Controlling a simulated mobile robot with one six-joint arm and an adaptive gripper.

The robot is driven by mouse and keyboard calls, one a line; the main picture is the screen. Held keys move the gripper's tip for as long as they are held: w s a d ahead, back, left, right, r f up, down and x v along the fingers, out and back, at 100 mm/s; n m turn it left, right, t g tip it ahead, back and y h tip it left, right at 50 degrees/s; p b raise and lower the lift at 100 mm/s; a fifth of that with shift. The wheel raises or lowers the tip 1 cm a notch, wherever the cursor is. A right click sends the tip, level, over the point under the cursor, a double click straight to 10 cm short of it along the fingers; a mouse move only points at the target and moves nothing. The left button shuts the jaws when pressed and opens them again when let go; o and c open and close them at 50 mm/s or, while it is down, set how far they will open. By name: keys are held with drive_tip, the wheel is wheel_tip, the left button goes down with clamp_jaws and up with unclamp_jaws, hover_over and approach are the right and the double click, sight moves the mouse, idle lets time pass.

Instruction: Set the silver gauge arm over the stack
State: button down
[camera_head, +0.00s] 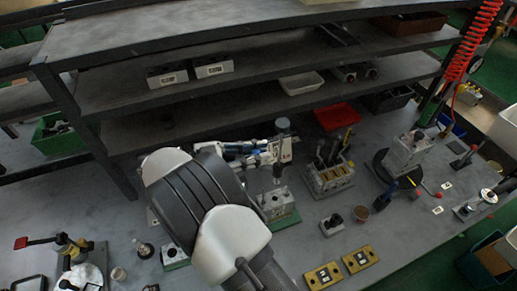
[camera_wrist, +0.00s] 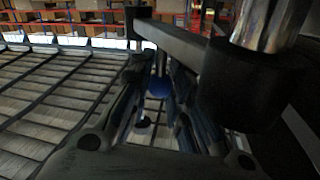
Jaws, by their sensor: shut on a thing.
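The silver gauge arm shows as a grey bar in the wrist view (camera_wrist: 185,42), running to a black collar with a silver cylinder (camera_wrist: 268,25) at the upper right. In the head view my gripper (camera_head: 255,152) is beside the upright silver cylinder (camera_head: 283,127). A silver block stack (camera_head: 276,203) on a green plate stands below it. My arm hides part of this area, and I cannot tell whether the gauge arm is centred over the stack.
A block with several slots holding tools (camera_head: 328,178) stands just right of the stack. Farther right is a grey block on a round black base (camera_head: 408,153). Yellow plates (camera_head: 341,267) lie in front. Shelves (camera_head: 180,95) overhang the back of the bench.

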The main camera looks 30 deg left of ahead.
sight(256, 151)
drive_tip(key=shift+r, duration=0.15)
drive_tip(key=c, duration=1.7)
unclamp_jaws()
drive_tip(key=shift+s, duration=0.15)
drive_tip(key=shift+o, duration=1.2)
wheel_tip(256, 151, up, 10)
drive_tip(key=shift+f, duration=0.1)
